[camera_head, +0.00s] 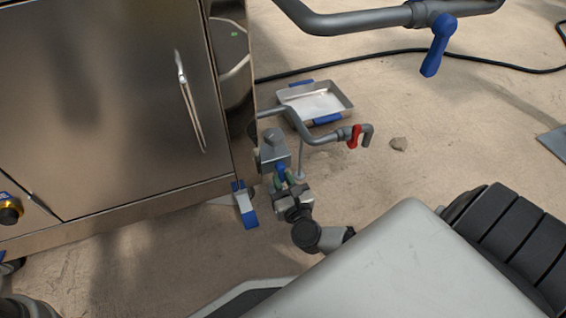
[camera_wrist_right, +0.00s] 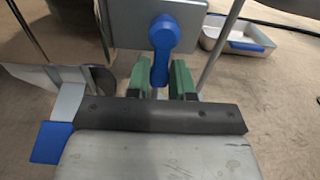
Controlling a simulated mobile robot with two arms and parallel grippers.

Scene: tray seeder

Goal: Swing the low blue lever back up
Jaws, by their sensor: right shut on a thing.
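The low blue lever (camera_head: 281,169) is on a small grey metal box (camera_head: 273,150) beside the cabinet's lower corner. In the right wrist view the lever (camera_wrist_right: 164,38) hangs down from its round hub on the box's plate, with its lower end between two green fingers. My right gripper (camera_head: 286,184) is shut on this lower end; the green fingers also show in the right wrist view (camera_wrist_right: 163,82). The fingers partly hide the lever in the head view. My left gripper is not in view.
A steel cabinet (camera_head: 110,100) fills the left. A blue-ended pedal (camera_head: 247,212) sticks out below it. A pipe with a red lever (camera_head: 355,137) and a higher pipe with another blue lever (camera_head: 437,48) are nearby. A tray (camera_head: 318,102) lies on the floor behind.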

